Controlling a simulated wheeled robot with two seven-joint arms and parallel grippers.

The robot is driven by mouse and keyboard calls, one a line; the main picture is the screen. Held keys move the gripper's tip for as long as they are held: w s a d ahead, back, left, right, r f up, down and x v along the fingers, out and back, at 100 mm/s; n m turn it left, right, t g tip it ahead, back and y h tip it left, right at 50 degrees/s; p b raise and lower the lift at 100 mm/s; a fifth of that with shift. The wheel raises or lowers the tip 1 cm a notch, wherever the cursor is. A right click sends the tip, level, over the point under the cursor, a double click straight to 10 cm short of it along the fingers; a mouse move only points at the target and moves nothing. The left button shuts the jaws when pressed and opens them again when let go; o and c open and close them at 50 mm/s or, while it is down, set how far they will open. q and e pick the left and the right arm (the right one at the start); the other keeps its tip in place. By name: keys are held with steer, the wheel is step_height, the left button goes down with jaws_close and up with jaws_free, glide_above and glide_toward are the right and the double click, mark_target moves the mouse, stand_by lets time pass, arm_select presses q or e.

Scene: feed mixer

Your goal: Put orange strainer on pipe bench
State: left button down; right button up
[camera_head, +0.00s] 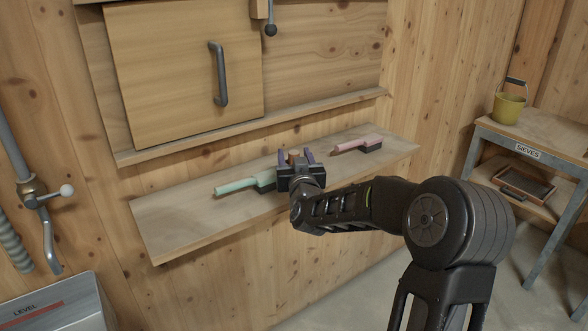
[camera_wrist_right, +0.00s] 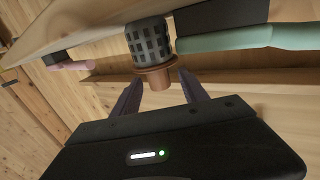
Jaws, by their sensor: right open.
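A small strainer with a dark mesh body and an orange-brown collar (camera_wrist_right: 157,77) stands on the wooden wall shelf (camera_head: 185,222). In the head view only its orange-brown part (camera_head: 293,155) shows, behind my right gripper. My right gripper (camera_head: 296,158) is open at the shelf. In the wrist view its two purple-grey fingers (camera_wrist_right: 160,82) lie on either side of the collar; I cannot tell whether they touch it. My left gripper is not in view. I cannot identify a pipe bench in these frames.
A mint-handled brush (camera_head: 238,184) lies left of my gripper, and a pink-handled brush (camera_head: 358,145) lies to its right. A bench labelled SIEVES (camera_head: 527,152) at right holds a yellow bucket (camera_head: 508,107) and a framed sieve (camera_head: 526,184). A grey LEVEL box (camera_head: 60,308) is lower left.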

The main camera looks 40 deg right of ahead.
steer(key=shift+w+d, duration=0.15)
steer(key=shift+w, duration=0.15)
stand_by(0.4)
jaws_close()
stand_by(0.3)
stand_by(0.9)
